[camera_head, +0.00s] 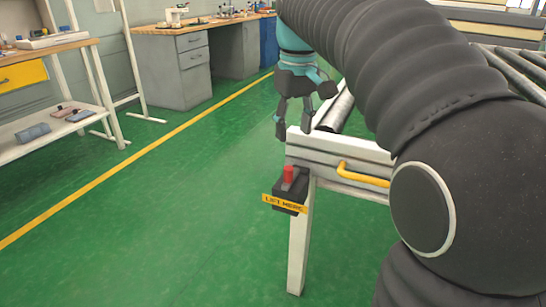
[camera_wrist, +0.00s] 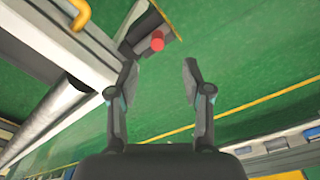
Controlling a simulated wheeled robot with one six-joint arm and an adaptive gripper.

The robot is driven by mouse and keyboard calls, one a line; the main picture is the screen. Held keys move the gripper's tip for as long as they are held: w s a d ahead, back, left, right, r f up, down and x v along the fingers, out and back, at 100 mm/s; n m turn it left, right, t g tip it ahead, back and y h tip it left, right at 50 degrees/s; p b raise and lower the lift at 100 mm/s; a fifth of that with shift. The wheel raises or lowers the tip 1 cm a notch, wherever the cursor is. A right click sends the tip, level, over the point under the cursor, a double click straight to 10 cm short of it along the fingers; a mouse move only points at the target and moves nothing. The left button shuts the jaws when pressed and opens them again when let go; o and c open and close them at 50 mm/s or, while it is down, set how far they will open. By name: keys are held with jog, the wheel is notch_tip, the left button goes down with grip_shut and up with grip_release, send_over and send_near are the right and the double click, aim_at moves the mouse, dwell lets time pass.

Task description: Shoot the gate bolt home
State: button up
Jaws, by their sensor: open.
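A red knob (camera_head: 289,174) stands upright on a black block (camera_head: 290,191) at the corner of a white conveyor frame (camera_head: 298,250). A yellow label reading roughly "LIFT HERE" is on the block's front. A yellow handle (camera_head: 362,174) is on the frame's rail to the right. No part is clearly recognisable as the bolt. My gripper (camera_head: 293,124) points down near the frame's corner, above the knob in the picture, with nothing between its fingers. In the wrist view the red knob (camera_wrist: 157,41) lies beyond the open fingertips (camera_wrist: 159,75), apart from them.
Metal rollers (camera_head: 338,108) lie behind the frame's front rail, partly hidden by my arm. A workbench with drawers (camera_head: 190,68) stands at the back, and a white shelf table (camera_head: 50,135) at the left. The green floor (camera_head: 170,220) on the left is clear, crossed by a yellow line.

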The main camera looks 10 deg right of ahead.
aim_at(289, 168)
jog(key=shift+g, duration=0.3)
jog(key=w+f+b, duration=0.1)
jog(key=f, duration=0.3)
jog(key=f+b, duration=0.1)
jog(key=f, duration=0.3)
jog(key=w+f, duration=0.1)
jog(key=f, duration=0.4)
jog(key=shift+w+b, duration=0.3)
jog(key=shift+b, duration=0.1)
jog(key=shift+c, duration=0.2)
grip_shut()
